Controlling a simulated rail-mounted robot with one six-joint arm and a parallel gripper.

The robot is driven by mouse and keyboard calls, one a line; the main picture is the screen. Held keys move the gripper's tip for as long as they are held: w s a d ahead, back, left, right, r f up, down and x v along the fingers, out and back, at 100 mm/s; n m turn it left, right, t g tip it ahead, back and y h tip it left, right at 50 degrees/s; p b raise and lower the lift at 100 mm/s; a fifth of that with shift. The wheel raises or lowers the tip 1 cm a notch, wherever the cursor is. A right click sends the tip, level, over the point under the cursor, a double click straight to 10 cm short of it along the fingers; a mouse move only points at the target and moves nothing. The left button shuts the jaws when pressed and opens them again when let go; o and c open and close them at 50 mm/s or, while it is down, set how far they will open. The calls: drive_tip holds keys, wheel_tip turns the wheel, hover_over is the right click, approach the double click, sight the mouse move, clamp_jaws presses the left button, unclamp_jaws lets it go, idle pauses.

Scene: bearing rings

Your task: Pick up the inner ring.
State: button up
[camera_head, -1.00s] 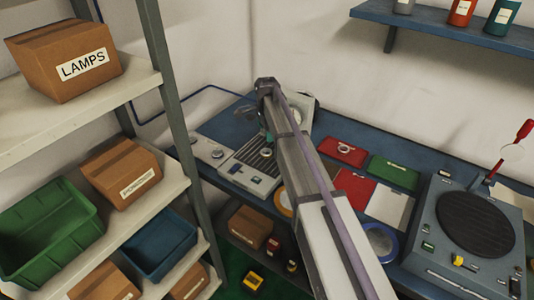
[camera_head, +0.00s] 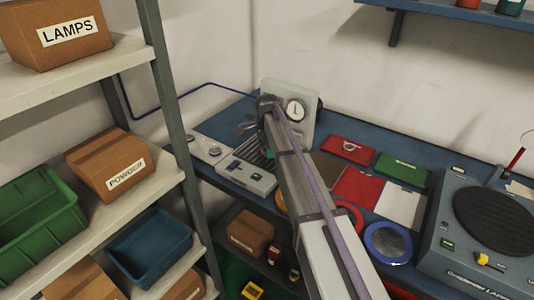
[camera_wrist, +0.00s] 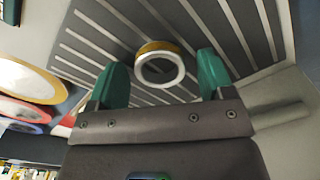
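The inner ring (camera_wrist: 160,65), with a pale face and a brass-coloured side, is on a dark plate with light stripes (camera_wrist: 230,35) in the wrist view. My gripper (camera_wrist: 163,62) is open, its two green fingers apart. The ring appears between and slightly beyond the fingertips, with gaps on both sides; I cannot tell the remaining distance. In the head view the striped plate belongs to a grey device (camera_head: 248,177) on the blue bench. My arm hides part of that plate, and I cannot make out the ring there.
A gauge unit (camera_head: 297,110) stands behind my arm. Orange, red and blue rings (camera_head: 388,243) lie to the right, with red and green trays (camera_head: 402,170) beyond. A grey machine with a black disc (camera_head: 495,222) is at far right. A shelf rack (camera_head: 165,100) stands left.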

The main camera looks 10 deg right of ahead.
drive_tip(key=c, duration=1)
